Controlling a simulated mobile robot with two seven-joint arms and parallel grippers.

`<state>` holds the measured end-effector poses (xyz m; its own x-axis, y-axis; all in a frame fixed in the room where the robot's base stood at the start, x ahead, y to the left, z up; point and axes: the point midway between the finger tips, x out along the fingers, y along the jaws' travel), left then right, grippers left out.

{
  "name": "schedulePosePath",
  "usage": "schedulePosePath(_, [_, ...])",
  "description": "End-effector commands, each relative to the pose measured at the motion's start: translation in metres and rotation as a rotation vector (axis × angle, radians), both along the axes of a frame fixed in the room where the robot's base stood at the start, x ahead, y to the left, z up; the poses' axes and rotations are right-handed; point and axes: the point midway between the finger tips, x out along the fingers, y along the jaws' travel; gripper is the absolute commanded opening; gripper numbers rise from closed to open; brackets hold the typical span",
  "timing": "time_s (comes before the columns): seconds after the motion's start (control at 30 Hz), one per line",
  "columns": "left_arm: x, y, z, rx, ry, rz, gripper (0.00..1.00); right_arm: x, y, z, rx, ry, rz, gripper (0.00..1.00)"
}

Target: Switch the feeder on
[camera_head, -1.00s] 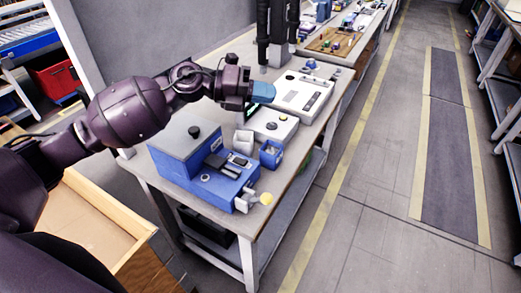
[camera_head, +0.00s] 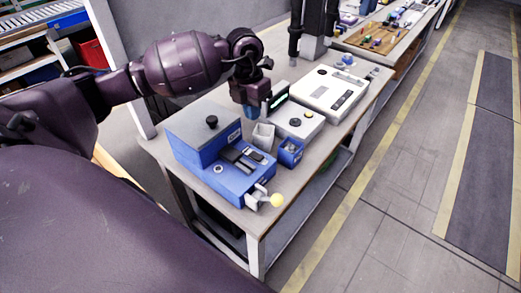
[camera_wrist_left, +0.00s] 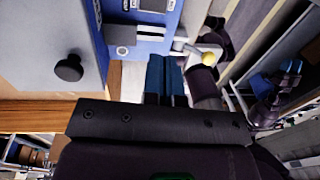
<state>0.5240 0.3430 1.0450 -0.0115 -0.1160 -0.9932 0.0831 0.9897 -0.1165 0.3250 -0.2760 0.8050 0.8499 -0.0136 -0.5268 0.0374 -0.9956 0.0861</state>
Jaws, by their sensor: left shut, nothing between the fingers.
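A blue machine with a grey lid (camera_head: 190,128) stands on the bench's near end; I cannot tell for sure that it is the feeder. It has a black knob (camera_head: 212,122) on top, dark controls (camera_head: 240,155) on its lower front part and a lever with a yellow ball (camera_head: 277,200). My left gripper (camera_head: 252,110) points down, empty, over the bench beside the blue machine's far side. Its shut blue fingers show in the left wrist view (camera_wrist_left: 165,78), with the machine's knob (camera_wrist_left: 68,68) to their left. What seems my right gripper (camera_wrist_left: 290,68) shows small in the wrist view.
The aisle at right is clear.

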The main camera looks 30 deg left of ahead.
Motion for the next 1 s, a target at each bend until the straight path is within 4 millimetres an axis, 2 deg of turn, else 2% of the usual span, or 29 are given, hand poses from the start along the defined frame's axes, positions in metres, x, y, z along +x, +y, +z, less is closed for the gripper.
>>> schedulePosePath(0.33, [0.000, -0.001, 0.000, -0.004, -0.001, 0.006, 0.00, 0.002, 0.000, 0.001, 0.000, -0.004, 0.002, 0.45])
schedulePosePath(0.47, [0.000, -0.002, -0.007, -0.006, -0.001, 0.006, 0.00, 0.002, 0.000, 0.001, 0.000, -0.004, 0.002, 0.45])
schedulePosePath(0.67, [-0.001, -0.006, -0.034, -0.007, 0.001, 0.007, 0.00, 0.001, 0.000, 0.002, 0.000, -0.002, 0.000, 0.45])
schedulePosePath(1.0, [-0.001, -0.013, -0.094, -0.007, 0.000, 0.006, 0.00, -0.005, -0.001, 0.000, 0.000, 0.009, -0.004, 0.45])
